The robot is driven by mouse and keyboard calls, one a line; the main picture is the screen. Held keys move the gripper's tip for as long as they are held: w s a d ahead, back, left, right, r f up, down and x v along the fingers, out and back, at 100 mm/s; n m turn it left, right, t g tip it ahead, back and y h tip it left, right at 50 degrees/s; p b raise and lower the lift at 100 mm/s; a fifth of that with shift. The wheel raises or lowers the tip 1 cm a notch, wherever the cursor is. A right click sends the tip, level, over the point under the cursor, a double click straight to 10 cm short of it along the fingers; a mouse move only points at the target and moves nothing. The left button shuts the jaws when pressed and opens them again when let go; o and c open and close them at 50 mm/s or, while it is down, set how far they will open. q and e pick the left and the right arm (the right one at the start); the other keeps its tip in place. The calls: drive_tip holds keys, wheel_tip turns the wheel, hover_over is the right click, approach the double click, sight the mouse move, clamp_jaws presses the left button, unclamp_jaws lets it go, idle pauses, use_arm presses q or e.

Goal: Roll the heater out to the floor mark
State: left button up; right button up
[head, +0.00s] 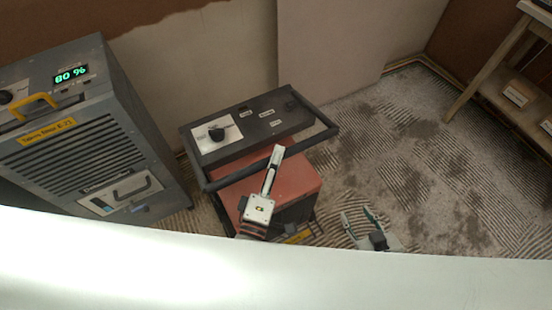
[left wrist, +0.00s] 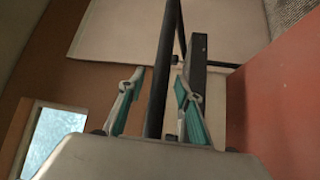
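The heater (head: 285,187) has a red body, a dark top panel with a knob, and a black bar frame around the top. Its red side shows in the left wrist view (left wrist: 275,95). My left gripper (head: 277,152) is at the front bar of this frame. In the left wrist view the black bar (left wrist: 158,95) runs between the two teal-padded fingers (left wrist: 158,100), with gaps visible on both sides. My right gripper (head: 361,219) is open and empty, low over the floor right of the heater. I cannot make out a floor mark.
A grey dryer unit (head: 95,150) reading 80 % stands close left of the heater. A wooden shelf stand (head: 490,70) is at the far right. The wall is behind the heater. Ridged, dusty floor (head: 400,150) to the right is clear. A pale surface crosses the bottom.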

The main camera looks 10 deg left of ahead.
use_arm(q)
drive_tip(key=v, duration=0.7)
drive_tip(key=shift+s, duration=0.3)
use_arm(e)
drive_tip(key=shift+r, duration=0.1)
